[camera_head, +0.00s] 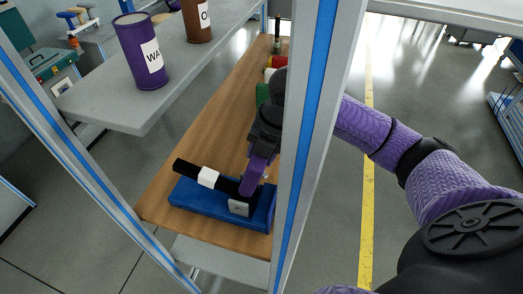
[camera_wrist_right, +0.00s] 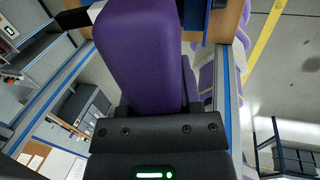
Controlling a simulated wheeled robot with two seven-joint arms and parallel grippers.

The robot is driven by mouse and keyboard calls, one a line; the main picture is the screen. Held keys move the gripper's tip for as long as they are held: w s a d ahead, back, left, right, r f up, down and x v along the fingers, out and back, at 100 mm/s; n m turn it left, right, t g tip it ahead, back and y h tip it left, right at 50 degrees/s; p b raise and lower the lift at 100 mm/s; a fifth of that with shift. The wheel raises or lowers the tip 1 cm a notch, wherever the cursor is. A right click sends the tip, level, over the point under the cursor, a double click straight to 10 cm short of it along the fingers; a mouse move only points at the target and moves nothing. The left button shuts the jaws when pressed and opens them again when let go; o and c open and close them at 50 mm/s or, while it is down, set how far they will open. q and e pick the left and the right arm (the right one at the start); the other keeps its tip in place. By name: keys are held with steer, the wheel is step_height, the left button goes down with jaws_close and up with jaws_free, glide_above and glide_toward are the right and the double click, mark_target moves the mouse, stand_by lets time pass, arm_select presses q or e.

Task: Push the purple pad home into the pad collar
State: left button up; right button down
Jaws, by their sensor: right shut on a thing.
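My right gripper (camera_head: 259,158) reaches behind the post and points down at the blue base on the wooden bench. It is shut on the purple pad (camera_head: 256,176), which also fills the middle of the right wrist view (camera_wrist_right: 145,60). The pad's lower end is at the right end of a black bar (camera_head: 187,167) with a white band (camera_head: 208,177). A small grey block (camera_head: 239,207) sits just below, on the blue base (camera_head: 187,193). The collar cannot be clearly made out; the pad's tip is hidden, so I cannot tell how far it is seated. My left gripper is not in view.
A grey and blue post (camera_head: 305,130) stands close in front of my right arm. A grey shelf (camera_head: 110,105) with a purple can (camera_head: 141,50) and a brown can (camera_head: 197,20) overhangs at the left.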

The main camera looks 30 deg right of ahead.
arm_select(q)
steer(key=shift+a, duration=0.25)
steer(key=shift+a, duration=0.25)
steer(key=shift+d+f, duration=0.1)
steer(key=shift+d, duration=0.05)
arm_select(e)
steer(key=shift+f, duration=0.15)
steer(key=shift+w+a+f+b, duration=0.1)
steer(key=shift+w+f+b, duration=0.05)
steer(key=shift+f+b, duration=0.25)
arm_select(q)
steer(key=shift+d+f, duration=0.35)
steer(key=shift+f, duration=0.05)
arm_select(e)
steer(key=shift+f, duration=0.1)
arm_select(q)
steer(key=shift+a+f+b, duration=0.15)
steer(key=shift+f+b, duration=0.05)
steer(key=shift+b, duration=0.1)
arm_select(e)
steer(key=shift+f, duration=0.25)
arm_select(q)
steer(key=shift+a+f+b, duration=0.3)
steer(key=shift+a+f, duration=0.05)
arm_select(e)
steer(key=shift+w+a+f, duration=0.15)
steer(key=shift+f, duration=0.3)
